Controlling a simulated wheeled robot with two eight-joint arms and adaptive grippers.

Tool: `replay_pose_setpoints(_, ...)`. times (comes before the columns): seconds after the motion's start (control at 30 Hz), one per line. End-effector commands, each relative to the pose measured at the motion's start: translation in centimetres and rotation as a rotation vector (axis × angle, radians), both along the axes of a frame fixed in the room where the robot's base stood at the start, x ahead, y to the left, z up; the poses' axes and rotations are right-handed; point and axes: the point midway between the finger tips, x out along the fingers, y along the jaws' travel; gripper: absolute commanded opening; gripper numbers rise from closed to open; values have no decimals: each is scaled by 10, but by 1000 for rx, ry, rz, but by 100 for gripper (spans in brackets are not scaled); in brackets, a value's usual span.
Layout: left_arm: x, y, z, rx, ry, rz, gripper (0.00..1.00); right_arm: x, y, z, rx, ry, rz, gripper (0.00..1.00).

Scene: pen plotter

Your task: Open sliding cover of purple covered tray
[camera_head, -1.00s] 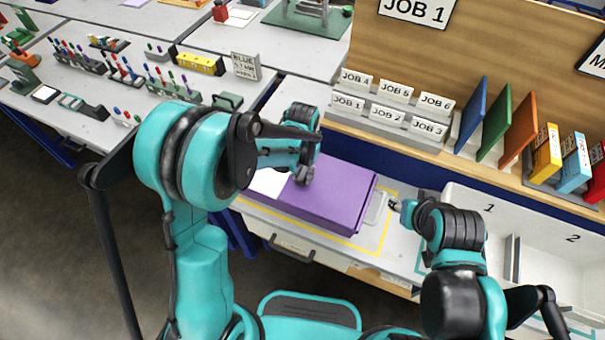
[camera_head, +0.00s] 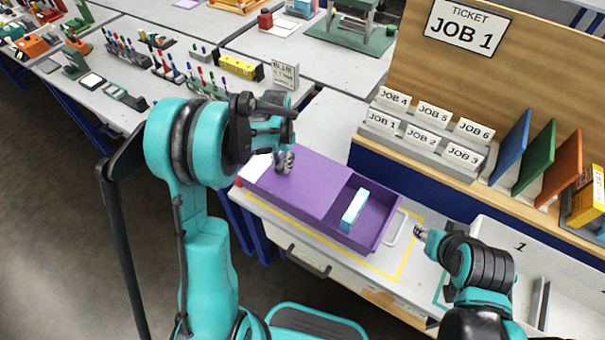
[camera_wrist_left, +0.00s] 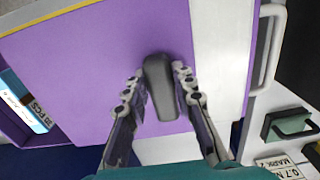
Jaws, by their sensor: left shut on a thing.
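The purple covered tray (camera_head: 345,236) lies on the workbench in the head view. Its purple sliding cover (camera_head: 312,187) sits over the left part, and the right part is open. A light blue and white box (camera_head: 353,209) stands in the open part; it also shows at the left of the left wrist view (camera_wrist_left: 25,105). My left gripper (camera_head: 285,163) is over the cover. In the left wrist view its fingers (camera_wrist_left: 159,92) are closed around the cover's dark grip (camera_wrist_left: 160,90). My right gripper (camera_head: 420,232) is beside the tray's pale right handle (camera_head: 396,227); its jaws are too small to judge.
A yellow outline (camera_head: 402,265) marks the bench around the tray. Job card holders (camera_head: 420,137) and upright coloured panels (camera_head: 535,150) stand behind it. A white numbered bin (camera_head: 497,240) is at the right. A drawer handle (camera_head: 307,262) is on the bench front.

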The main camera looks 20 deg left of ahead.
Motion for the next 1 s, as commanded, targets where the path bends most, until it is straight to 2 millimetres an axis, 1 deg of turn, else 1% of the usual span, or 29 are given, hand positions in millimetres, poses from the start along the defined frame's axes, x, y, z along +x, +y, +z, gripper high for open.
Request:
replay_pose_setpoints(0.03,3,12,0,3,0,5,0,0,0,-1,0,0,0,40)
replay_pose_setpoints(0.1,6,24,0,3,0,5,0,0,0,-1,0,0,0,40)
replay_pose_setpoints(0.2,9,36,0,3,0,3,0,0,0,-1,0,0,0,40)
replay_pose_setpoints(0.3,11,43,0,3,0,2,0,0,0,-2,0,0,0,40)
replay_pose_setpoints(0.43,12,46,0,3,0,0,0,0,0,-2,0,0,0,40)
replay_pose_setpoints(0.73,13,46,0,3,0,0,0,0,0,-2,0,0,0,40)
replay_pose_setpoints(0.77,13,46,0,3,0,0,33,0,0,-2,0,0,0,40)
replay_pose_setpoints(0.8,13,46,0,2,0,0,43,0,0,-2,0,0,0,40)
replay_pose_setpoints(0.83,13,46,0,2,0,0,47,0,0,-2,0,0,0,40)
replay_pose_setpoints(1.0,13,46,0,1,1,0,47,0,0,-2,0,0,0,40)
